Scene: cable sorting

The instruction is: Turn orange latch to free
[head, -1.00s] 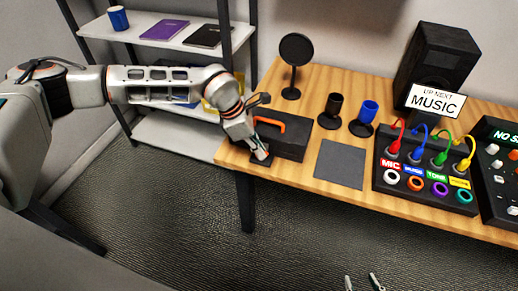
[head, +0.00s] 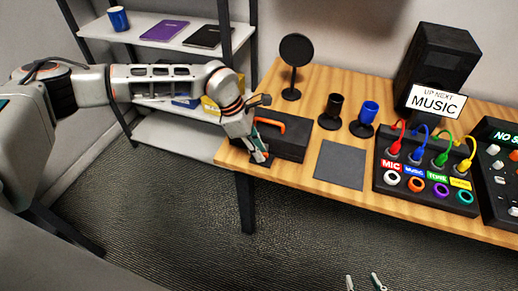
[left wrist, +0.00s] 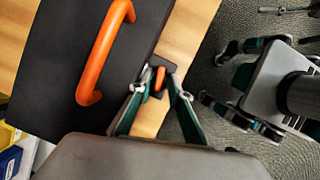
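The small orange latch (left wrist: 159,79) stands on a small dark block beside the black case in the left wrist view. It appears between the fingertips of my left gripper (left wrist: 156,88), which are spread on either side of it; I cannot tell whether either touches it. In the head view my left gripper (head: 257,151) points down at the front left corner of the table and hides the latch. My right gripper (head: 363,282) shows only its two fingertips at the bottom edge, apart and empty, away from the table.
The black case (head: 285,142) with an orange handle (head: 270,123) lies close beside my left gripper. A grey mat (head: 340,165), cups and a cable box (head: 425,190) are further right. A shelf (head: 170,145) stands behind my left arm.

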